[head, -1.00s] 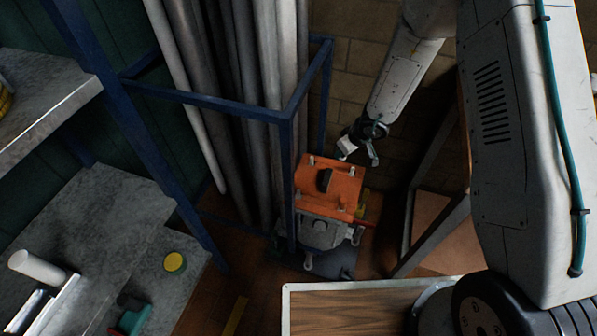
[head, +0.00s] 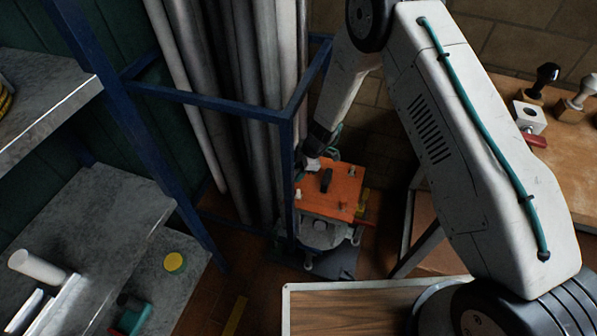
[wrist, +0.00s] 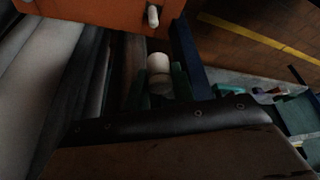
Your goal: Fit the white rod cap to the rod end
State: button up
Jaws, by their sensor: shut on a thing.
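My gripper (head: 314,158) is over the far-left corner of an orange box (head: 340,192). In the wrist view my gripper (wrist: 158,82) has its green fingers shut on the sides of a short white cylindrical cap (wrist: 158,64). The white cap also shows small in the head view (head: 311,164). The orange box (wrist: 90,12) fills the upper left of the wrist view, with a pale peg (wrist: 153,16) on it, apart from the cap. Several small pegs and a black handle (head: 326,181) stand on the box. I cannot tell which part is the rod end.
A blue frame (head: 287,150) with long grey pipes (head: 240,110) stands close left of my gripper. Shelves (head: 90,235) hold a white cylinder (head: 38,268) and a yellow-topped round thing (head: 175,262). A bench at right holds a white block (head: 529,117).

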send_over(298, 190)
jog(key=shift+w+d+f, duration=0.1)
jog(key=shift+d+f, duration=0.05)
jog(key=shift+f, duration=2.75)
jog(key=shift+f, duration=2.15)
jog(key=o, duration=1)
jog(key=shift+o, duration=0.2)
jog(key=shift+r, duration=0.15)
jog(key=v, duration=0.7)
jog(key=shift+d+r, duration=0.2)
jog(key=shift+r, duration=0.05)
